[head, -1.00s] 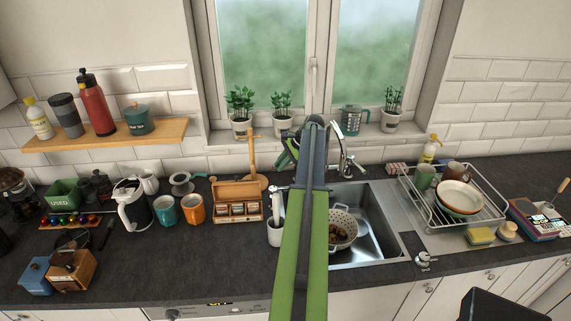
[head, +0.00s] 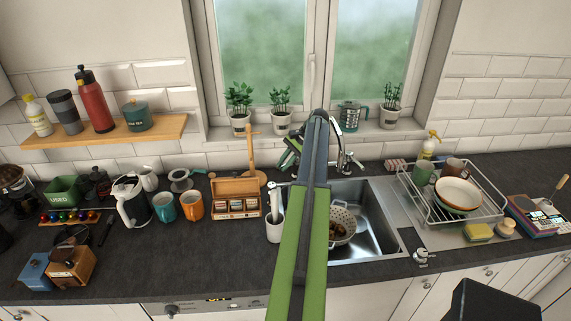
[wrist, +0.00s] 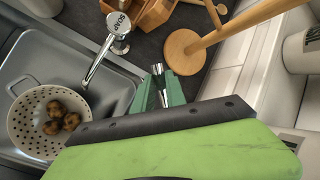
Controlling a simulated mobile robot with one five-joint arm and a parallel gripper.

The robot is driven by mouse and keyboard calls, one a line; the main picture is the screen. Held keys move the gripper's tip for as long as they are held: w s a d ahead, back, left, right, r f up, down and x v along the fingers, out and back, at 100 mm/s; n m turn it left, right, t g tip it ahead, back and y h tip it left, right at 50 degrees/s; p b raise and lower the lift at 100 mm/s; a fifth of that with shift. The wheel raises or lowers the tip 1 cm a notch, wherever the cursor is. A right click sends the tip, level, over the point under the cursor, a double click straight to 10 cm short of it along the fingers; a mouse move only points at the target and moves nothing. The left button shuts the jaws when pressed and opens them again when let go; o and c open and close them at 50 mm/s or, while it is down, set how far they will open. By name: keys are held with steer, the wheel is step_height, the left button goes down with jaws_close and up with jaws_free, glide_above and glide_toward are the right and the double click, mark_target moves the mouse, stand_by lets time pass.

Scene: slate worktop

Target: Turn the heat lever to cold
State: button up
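The chrome tap (head: 347,158) stands behind the sink, partly hidden by my arm in the head view. I cannot make out its heat lever or which way it is turned. My gripper (head: 288,158) is left of the tap at the sink's back left, mostly behind my arm. In the wrist view my gripper's dark green fingers (wrist: 163,92) stand apart. A small silver piece shows between them; I cannot tell whether it is part of the gripper or something beyond. My gripper's green and black body hides much of the lower wrist view.
The sink (head: 375,225) holds a colander (head: 343,217) with brown items. Potted plants (head: 281,112) line the sill. A dish rack (head: 425,195) stands right.

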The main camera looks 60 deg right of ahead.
steer(key=o, duration=0.3)
steer(key=shift+d, duration=0.1)
steer(key=p+v, duration=0.6)
steer(key=v, duration=0.1)
steer(key=shift+s+r, duration=0.15)
steer(key=shift+r, duration=0.05)
